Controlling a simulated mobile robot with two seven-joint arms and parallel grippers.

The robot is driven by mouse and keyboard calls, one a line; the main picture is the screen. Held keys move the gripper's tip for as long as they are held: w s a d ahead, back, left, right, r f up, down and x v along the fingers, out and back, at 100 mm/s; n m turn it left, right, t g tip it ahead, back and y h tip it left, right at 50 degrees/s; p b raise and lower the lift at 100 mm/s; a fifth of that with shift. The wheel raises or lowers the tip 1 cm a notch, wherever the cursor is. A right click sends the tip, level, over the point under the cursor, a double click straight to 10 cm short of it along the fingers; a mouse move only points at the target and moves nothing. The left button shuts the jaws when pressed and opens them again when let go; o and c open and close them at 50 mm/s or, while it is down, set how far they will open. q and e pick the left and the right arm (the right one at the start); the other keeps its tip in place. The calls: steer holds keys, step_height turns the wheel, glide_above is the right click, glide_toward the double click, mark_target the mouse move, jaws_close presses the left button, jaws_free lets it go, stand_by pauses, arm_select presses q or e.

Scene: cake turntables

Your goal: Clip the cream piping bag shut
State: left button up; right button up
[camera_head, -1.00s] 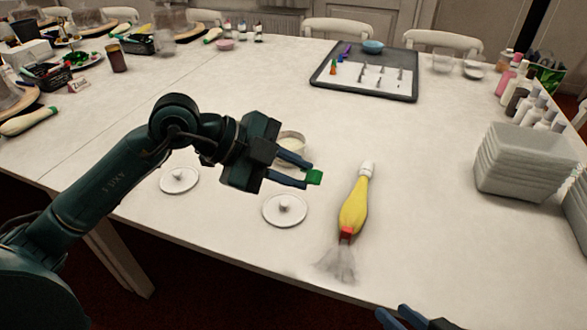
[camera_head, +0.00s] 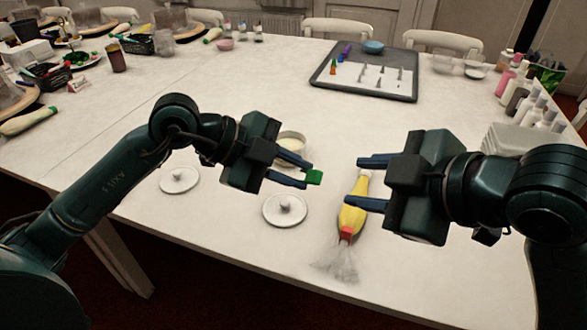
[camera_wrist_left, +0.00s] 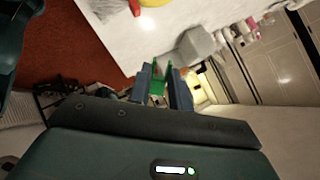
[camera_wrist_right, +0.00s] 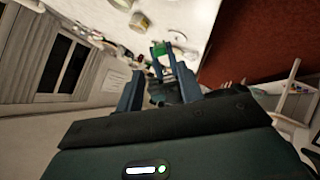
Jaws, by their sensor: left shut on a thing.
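The yellow piping bag (camera_head: 352,217) lies on the table with its white cap end away from me. A red piece (camera_head: 346,234) sits at its neck, and the clear loose end (camera_head: 338,264) spreads toward the front edge. My left gripper (camera_head: 312,180) is shut on a small green clip (camera_head: 316,177), held left of the bag; the clip also shows in the left wrist view (camera_wrist_left: 157,87). My right gripper (camera_head: 355,182) is open and empty, its jaws facing left, and overlaps the bag's upper part in the head view. Its height above the bag is hard to tell.
Two white lids (camera_head: 285,210) (camera_head: 179,180) lie on the left, and a cup (camera_head: 291,146) stands behind my left gripper. A dark tray (camera_head: 405,96) with nozzles is at the back. Grey stacked tubs (camera_head: 507,138) and bottles (camera_head: 530,108) stand at the right.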

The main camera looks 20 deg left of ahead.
mark_target(319, 177)
steer(key=shift+n, duration=0.3)
steer(key=shift+r+x, duration=0.2)
steer(key=shift+x, duration=4.1)
steer(key=shift+a, duration=0.15)
steer(key=shift+c, duration=0.6)
steer(key=c, duration=0.6)
arm_select(q)
steer(key=o, duration=0.8)
steer(key=shift+o, duration=0.2)
steer(key=v, duration=0.8)
